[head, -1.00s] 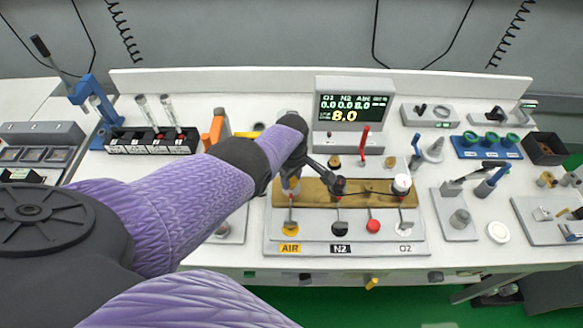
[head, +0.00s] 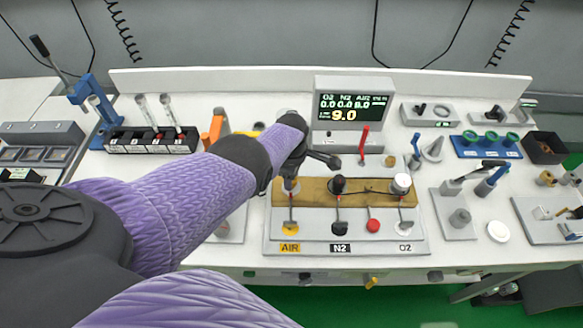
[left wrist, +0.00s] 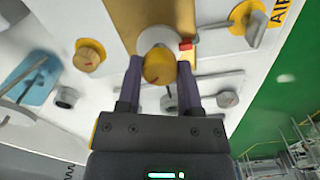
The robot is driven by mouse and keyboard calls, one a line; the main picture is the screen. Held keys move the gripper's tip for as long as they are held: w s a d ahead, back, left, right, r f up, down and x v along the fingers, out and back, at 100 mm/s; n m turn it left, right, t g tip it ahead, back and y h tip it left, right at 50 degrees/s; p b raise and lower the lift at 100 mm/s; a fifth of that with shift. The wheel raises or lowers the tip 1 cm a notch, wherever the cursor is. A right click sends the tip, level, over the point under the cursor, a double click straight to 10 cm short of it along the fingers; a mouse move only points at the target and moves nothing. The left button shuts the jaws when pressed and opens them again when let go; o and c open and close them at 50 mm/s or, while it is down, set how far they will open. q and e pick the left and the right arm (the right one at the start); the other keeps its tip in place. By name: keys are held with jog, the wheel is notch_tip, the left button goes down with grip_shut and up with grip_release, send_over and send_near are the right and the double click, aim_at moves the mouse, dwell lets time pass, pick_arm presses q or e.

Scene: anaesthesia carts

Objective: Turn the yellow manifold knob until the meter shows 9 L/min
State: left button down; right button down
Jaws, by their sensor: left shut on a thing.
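The meter (head: 347,107) at the back of the manifold panel reads 9.0 in large yellow digits, with 9.0 under AIR and zeros under O2 and N2. In the left wrist view the yellow knob (left wrist: 158,67), with a small red mark, sits between the two dark fingers of my left gripper (left wrist: 160,72). The gripper is shut on it. My right gripper is not in view.
The black knob (head: 338,185) and white knob (head: 401,183) stand along the same bar. A red lever (head: 363,143) rises behind it. AIR, N2 and O2 valves line the panel's front. A vial rack (head: 150,143) is at left, a blue tray (head: 487,147) at right.

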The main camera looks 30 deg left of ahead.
pick_arm(q)
jog(key=shift+w+a+r, duration=0.1)
jog(key=shift+c, duration=1.3)
grip_release()
notch_tip(320, 180, up, 10)
jog(key=p, duration=0.9)
